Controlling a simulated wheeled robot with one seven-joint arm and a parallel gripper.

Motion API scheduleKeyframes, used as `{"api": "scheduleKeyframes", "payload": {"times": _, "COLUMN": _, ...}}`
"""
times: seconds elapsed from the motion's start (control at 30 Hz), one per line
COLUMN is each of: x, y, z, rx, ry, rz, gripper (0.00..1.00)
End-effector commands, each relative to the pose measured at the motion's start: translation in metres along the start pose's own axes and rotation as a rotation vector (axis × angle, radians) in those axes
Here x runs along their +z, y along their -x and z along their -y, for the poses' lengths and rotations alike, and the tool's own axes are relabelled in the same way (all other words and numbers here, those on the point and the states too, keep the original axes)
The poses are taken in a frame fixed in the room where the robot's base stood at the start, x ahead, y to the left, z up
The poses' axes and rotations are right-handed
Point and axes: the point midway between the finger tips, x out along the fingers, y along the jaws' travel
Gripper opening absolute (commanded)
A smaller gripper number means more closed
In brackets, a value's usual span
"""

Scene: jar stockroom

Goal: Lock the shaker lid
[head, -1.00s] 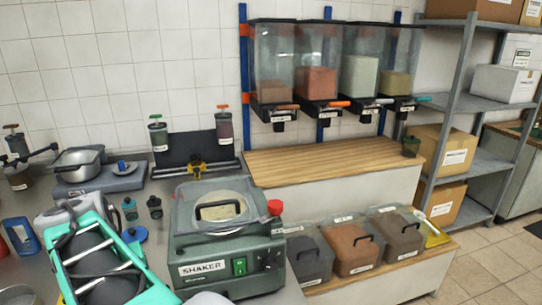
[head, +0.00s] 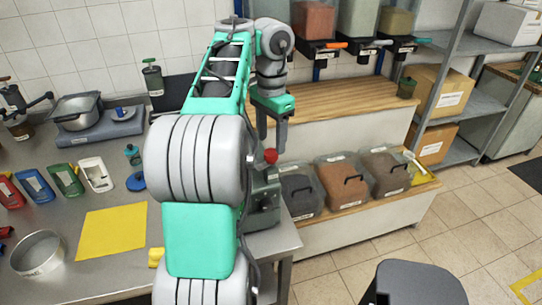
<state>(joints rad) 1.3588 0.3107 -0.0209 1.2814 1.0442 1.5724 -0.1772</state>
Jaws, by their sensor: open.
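The shaker (head: 264,205) is a dark green machine on the steel counter in the head view. My arm hides most of it, including its lid and front label. Only its right side shows, with a red knob (head: 270,156) on top. My gripper (head: 272,136) is open and points down. In the picture its fingers are just above the red knob; I cannot tell how far apart they are in depth. It holds nothing that I can see.
The steel counter (head: 75,262) carries a yellow mat (head: 112,229), a sieve ring (head: 38,253), several scoops and a scale with a pot (head: 78,112). Lidded bins (head: 340,178) stand right of the shaker. A wooden shelf (head: 335,103) lies behind, below hanging dispensers.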

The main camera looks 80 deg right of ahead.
Motion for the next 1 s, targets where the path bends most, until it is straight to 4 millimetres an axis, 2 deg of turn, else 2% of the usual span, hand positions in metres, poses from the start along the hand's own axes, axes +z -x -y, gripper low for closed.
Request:
{"api": "scheduleKeyframes", "payload": {"times": 0.03, "x": 0.000, "y": -0.021, "z": 0.000, "rx": 0.000, "ry": -0.001, "rz": 0.000, "gripper": 0.58}}
{"api": "scheduleKeyframes", "payload": {"times": 0.2, "x": 0.000, "y": -0.039, "z": 0.001, "rx": -0.001, "ry": 0.000, "rz": -0.002, "gripper": 0.58}}
{"api": "scheduleKeyframes", "payload": {"times": 0.53, "x": 0.000, "y": -0.040, "z": 0.001, "rx": 0.000, "ry": 0.003, "rz": -0.002, "gripper": 0.57}}
{"api": "scheduleKeyframes", "payload": {"times": 1.0, "x": 0.001, "y": -0.040, "z": 0.001, "rx": 0.000, "ry": 0.004, "rz": -0.002, "gripper": 0.18}}
